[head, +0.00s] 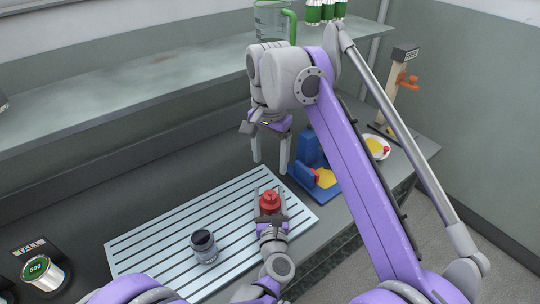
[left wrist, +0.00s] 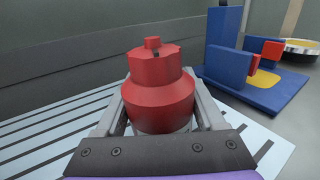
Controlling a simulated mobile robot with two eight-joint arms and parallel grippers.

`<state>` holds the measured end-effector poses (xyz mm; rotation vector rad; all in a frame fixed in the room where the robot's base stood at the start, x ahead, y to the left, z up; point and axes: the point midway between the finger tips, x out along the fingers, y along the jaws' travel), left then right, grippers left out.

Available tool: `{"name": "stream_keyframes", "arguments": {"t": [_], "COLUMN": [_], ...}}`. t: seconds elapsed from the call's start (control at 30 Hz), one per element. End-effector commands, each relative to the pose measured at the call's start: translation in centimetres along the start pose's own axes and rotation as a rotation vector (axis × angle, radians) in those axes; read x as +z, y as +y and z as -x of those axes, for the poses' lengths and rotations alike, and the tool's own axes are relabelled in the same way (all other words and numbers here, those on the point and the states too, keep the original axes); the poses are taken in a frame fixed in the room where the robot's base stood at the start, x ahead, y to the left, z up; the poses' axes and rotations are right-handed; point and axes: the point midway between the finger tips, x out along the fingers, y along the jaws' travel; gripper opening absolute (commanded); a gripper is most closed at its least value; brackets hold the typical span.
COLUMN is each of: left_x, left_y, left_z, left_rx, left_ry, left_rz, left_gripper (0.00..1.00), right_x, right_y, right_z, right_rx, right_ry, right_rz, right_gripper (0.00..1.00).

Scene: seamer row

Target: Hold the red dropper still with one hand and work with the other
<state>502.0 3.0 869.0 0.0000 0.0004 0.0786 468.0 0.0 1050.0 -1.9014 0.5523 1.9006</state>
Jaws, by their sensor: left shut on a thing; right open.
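The red dropper (head: 270,201) stands upright near the right end of the slatted rack (head: 150,245), with a rounded body and a small knob on top. My left gripper (head: 270,208) is shut on it from the near side. In the left wrist view the dropper (left wrist: 160,88) sits between the two grey fingers, and a pale part shows beneath it. My right gripper (head: 270,158) is open and empty, beyond the dropper, with its two fingers pointing down.
A grey jar with a dark lid (head: 204,247) stands on the rack. A blue fixture (head: 312,150) with red and yellow parts stands right of my right gripper. A dish (head: 377,147) lies behind it. A can (head: 43,273) stands far left. A shelf (head: 150,85) overhangs the back.

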Motion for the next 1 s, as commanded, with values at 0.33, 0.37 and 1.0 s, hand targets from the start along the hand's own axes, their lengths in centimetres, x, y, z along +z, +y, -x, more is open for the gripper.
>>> {"name": "stream_keyframes", "arguments": {"t": [0.33,0.37,1.0], "left_x": [0.0,0.0,0.0], "left_y": [0.0,0.0,-0.1], "left_z": [0.0,0.0,1.1], "left_rx": [0.000,0.000,-0.003], "left_ry": [0.000,0.000,0.000], "left_rz": [0.000,0.000,0.001], "left_gripper": [0.08,0.08,1.00], "right_x": [0.0,0.0,0.0], "right_y": [0.0,0.0,0.0], "right_z": [0.5,0.5,0.4], "right_rx": [0.000,0.000,0.000], "right_ry": [0.000,0.000,0.000], "right_rz": [0.000,0.000,0.001], "right_gripper": [0.73,0.73,0.73]}}
